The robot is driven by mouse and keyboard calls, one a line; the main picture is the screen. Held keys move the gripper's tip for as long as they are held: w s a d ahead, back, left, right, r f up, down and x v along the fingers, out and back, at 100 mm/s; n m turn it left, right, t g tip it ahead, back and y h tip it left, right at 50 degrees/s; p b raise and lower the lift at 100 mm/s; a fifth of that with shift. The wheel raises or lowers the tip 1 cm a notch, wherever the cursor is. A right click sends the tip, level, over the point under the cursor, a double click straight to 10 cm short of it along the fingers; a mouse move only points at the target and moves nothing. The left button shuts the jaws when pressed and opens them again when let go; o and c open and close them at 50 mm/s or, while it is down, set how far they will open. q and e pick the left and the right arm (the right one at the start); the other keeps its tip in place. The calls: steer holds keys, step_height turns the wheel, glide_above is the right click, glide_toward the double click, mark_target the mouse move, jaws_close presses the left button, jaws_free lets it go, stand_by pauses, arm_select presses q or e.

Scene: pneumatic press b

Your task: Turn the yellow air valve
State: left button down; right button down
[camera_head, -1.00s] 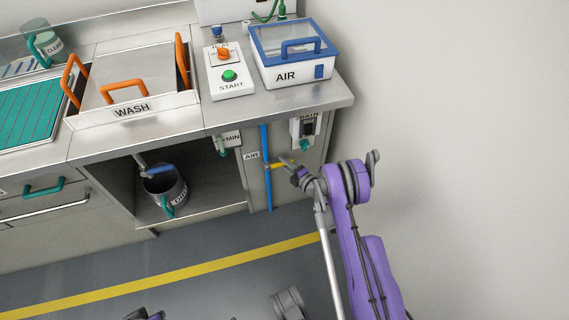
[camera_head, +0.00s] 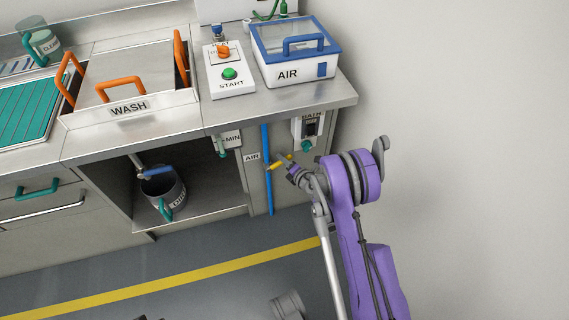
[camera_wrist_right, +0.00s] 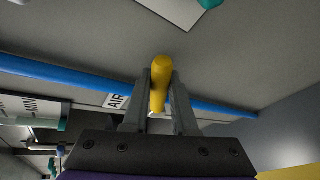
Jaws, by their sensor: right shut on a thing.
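The yellow air valve handle (camera_head: 276,164) sits on the blue vertical pipe (camera_head: 267,190) on the cabinet front, beside the AIR label (camera_head: 251,157). My right gripper (camera_head: 285,160) reaches it from the right. In the right wrist view the yellow handle (camera_wrist_right: 161,75) lies between the two fingers of my right gripper (camera_wrist_right: 160,95), which are shut on it. The handle's tip extends past the fingers. In the head view the handle slants up to the right from the pipe. The handle's pivot is partly hidden in the wrist view.
The counter above holds the AIR box (camera_head: 293,55) with its blue lid, and the START panel (camera_head: 229,72). A BATH switch box (camera_head: 307,129) hangs on the cabinet just right of and above the valve. An open cabinet with a dark bucket (camera_head: 163,192) lies left.

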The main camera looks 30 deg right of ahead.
steer(key=shift+w+a+r+n+b, duration=0.1)
steer(key=shift+a+r+n+b, duration=0.1)
steer(key=shift+r+n+b, duration=0.15)
steer(key=shift+h, duration=0.3)
steer(key=c, duration=0.7)
jaws_free()
steer(key=p+v, duration=0.1)
steer(key=v, duration=0.9)
steer(key=shift+s+r+p, duration=0.25)
steer(key=shift+s+p, duration=0.1)
